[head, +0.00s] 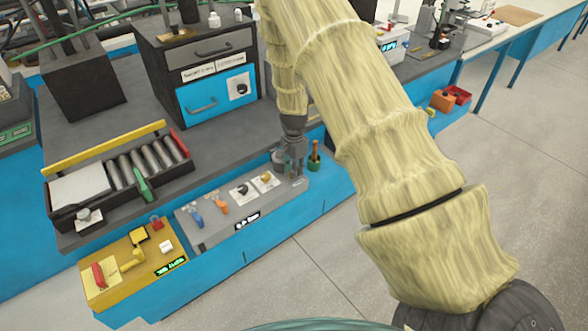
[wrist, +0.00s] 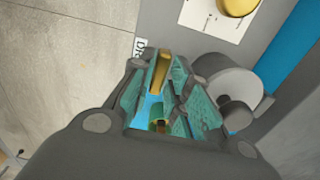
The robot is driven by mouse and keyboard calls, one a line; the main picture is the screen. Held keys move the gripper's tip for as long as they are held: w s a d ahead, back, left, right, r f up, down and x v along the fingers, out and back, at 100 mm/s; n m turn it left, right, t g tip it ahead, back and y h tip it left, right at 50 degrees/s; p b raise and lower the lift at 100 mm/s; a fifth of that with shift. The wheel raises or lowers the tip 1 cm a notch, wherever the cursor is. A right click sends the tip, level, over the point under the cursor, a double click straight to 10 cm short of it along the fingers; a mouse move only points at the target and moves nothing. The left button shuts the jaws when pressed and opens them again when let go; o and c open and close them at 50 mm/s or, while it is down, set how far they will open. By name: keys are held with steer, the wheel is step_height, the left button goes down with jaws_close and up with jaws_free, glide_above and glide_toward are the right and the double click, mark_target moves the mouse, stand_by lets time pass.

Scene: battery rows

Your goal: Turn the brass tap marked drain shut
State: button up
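The brass tap's lever (wrist: 161,73) shows in the wrist view as an upright gold bar between the two fingers of my gripper (wrist: 160,88). A partly covered label starting with "DR" (wrist: 140,47) is beside it. My gripper is open around the lever, with a strip of blue visible between the fingers; whether a finger touches the lever is hard to tell. In the head view my gripper (head: 291,162) is low over the right end of the grey panel (head: 215,232) and hides the tap there.
A green pot (head: 314,163) with a wooden handle stands just right of my gripper. A yellow knob (head: 266,178), a black knob (head: 243,189) and orange and blue levers are on the panel to the left. A yellow box (head: 135,262) and a battery tray (head: 120,175) lie farther left.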

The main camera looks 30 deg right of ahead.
steer(key=shift+o, duration=0.8)
steer(key=shift+r, duration=0.1)
step_height(320, 180, up, 12)
steer(key=shift+f, duration=0.25)
